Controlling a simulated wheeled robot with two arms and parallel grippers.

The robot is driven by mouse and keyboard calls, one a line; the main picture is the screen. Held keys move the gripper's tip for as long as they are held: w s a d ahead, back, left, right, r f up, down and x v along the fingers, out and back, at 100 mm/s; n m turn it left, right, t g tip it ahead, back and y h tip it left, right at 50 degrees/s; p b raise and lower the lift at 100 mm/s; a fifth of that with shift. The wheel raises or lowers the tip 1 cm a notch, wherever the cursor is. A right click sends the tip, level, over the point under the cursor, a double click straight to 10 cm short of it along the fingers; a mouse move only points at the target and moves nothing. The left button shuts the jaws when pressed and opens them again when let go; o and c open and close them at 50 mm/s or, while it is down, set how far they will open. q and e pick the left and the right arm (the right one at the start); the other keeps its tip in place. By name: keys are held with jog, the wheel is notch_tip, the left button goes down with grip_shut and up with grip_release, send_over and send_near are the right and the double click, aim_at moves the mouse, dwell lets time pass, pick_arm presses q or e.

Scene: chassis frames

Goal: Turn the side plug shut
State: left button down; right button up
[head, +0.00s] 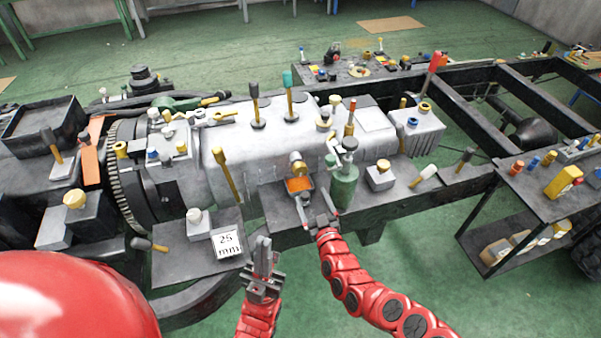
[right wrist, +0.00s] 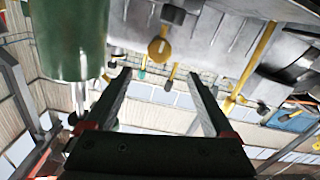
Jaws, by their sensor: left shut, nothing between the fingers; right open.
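The side plug seems to be the small brass-coloured round piece (head: 298,168) on the near side of the silver gearbox housing (head: 262,130). In the right wrist view a yellow round piece (right wrist: 160,50), likely the same plug, shows beyond and between the fingertips, apart from them. I cannot tell how far it is turned. My right gripper (head: 316,207) is open and empty, below and in front of the plug; its two fingers also show in the right wrist view (right wrist: 160,76). My left gripper (head: 264,250) is shut and empty, lower and to the left, away from the housing.
A small orange-bottomed tray (head: 299,185) sits just below the plug. A green cylinder (head: 343,188) stands close to the right and shows at the left of the wrist view (right wrist: 72,40). A "25 mm" card (head: 227,243) lies left. Yellow-handled levers (head: 224,172) stick out nearby.

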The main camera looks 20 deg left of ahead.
aim_at(301, 172)
jog(key=b+x, duration=0.2)
jog(key=x, duration=0.1)
jog(key=b+x, duration=0.3)
jog(key=x, duration=0.1)
jog(key=b+x, duration=0.3)
jog(key=x, duration=0.1)
jog(key=shift+a+f, duration=0.1)
jog(key=shift+f, duration=0.2)
jog(key=shift+w+a+r, duration=0.25)
jog(key=shift+w+r, duration=0.05)
jog(key=shift+w, duration=0.25)
jog(key=c, duration=1.4)
